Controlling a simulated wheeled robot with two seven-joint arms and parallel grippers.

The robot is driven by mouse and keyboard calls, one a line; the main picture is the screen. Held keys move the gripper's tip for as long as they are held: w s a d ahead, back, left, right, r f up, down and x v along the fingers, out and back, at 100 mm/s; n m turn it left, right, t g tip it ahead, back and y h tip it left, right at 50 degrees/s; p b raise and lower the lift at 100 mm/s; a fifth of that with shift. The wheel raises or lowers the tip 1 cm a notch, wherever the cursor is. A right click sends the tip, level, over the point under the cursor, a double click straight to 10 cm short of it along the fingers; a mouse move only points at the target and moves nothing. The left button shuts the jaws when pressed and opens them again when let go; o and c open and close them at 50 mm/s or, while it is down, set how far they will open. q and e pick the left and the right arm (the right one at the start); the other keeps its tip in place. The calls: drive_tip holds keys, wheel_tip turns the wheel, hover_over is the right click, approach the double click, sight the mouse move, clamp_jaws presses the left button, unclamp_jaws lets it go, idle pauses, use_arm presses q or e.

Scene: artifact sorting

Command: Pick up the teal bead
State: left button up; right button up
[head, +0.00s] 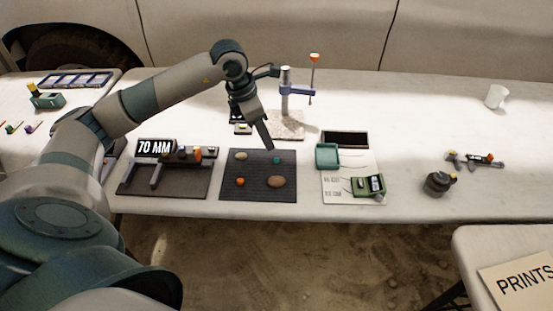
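The teal bead (277,160) is a small round bead on the dark ribbed mat (259,191), toward its upper right. An orange bead (240,182), a tan stone (241,156) and a brown stone (277,181) lie on the same mat, apart from each other. My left gripper (268,146) points down over the mat's far edge, just up and left of the teal bead in the picture. The bead shows whole beside the fingertips. The fingers overlap from this angle, so I cannot tell their opening. My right gripper is out of view.
Left of the mat stands a measuring device (155,147) reading 70 MM. Behind is a stand (285,95) with a blue arm. Right are a teal tray (328,156) and a green scale (368,185). A dark pot (437,184) stands farther right, with clear table between.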

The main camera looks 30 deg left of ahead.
sight(276, 159)
use_arm(q)
drive_tip(key=shift+x, duration=1.15)
drive_tip(key=shift+d+f, duration=0.1)
drive_tip(key=shift+f, duration=0.25)
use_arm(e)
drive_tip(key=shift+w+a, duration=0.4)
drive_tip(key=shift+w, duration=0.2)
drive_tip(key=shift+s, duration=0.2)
use_arm(q)
drive_tip(key=shift+d+f, duration=0.1)
drive_tip(key=shift+f, duration=0.15)
drive_tip(key=x, duration=0.1)
drive_tip(key=p+x, duration=0.1)
drive_tip(key=x, duration=0.1)
drive_tip(key=shift+d+f+p, duration=0.3)
drive_tip(key=shift+d+f, duration=0.05)
drive_tip(key=shift+f, duration=0.45)
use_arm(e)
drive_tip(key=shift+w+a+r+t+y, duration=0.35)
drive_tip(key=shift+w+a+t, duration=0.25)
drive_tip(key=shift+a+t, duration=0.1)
